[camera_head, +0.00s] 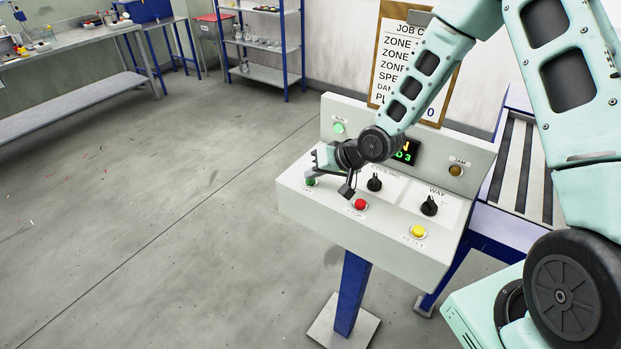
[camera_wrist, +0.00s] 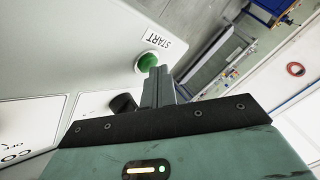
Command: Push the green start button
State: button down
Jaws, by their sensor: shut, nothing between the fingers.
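The green start button (camera_head: 310,182) sits at the left front of the grey control console (camera_head: 330,215). In the wrist view the green start button (camera_wrist: 148,61) shows beside its START label. My gripper (camera_head: 312,172) is shut and empty, just above the button. In the wrist view the fingertips of my gripper (camera_wrist: 158,72) lie at the button's edge and hide part of it. I cannot tell whether they touch it.
The console also bears a red button (camera_head: 360,204), a yellow reset button (camera_head: 418,231) and black knobs (camera_head: 429,206). A green lamp (camera_head: 339,128) and a display (camera_head: 406,151) are on its raised back. A job board (camera_head: 395,60) stands behind. The floor at left is clear.

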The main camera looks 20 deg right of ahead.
aim_at(314, 184)
jog(key=shift+r+p, duration=0.5)
jog(key=shift+r, duration=0.25)
jog(key=shift+r, duration=0.15)
notch_tip(314, 184, up, 5)
jog(key=p, duration=0.4)
dwell(0.5)
jog(key=s+a+r+n+g+h+b, duration=0.1)
jog(key=s+b, duration=0.3)
jog(key=s, duration=0.7)
jog(key=s+a+r+n+g+h+b, duration=0.1)
jog(key=s+a+n+g+h+b, duration=0.1)
jog(key=s, duration=0.8)
jog(key=s+a+r+n+g+h+b, duration=0.1)
jog(key=s+a+n+g+h+b, duration=0.1)
jog(key=s, duration=0.9)
jog(key=a+n+g+b, duration=0.1)
jog(key=a+n+b, duration=0.1)
jog(key=n+b, duration=0.1)
jog(key=shift+s+r+g+h+b, duration=0.2)
jog(key=shift+s+g+h+b, duration=0.15)
jog(key=shift+b, duration=0.25)
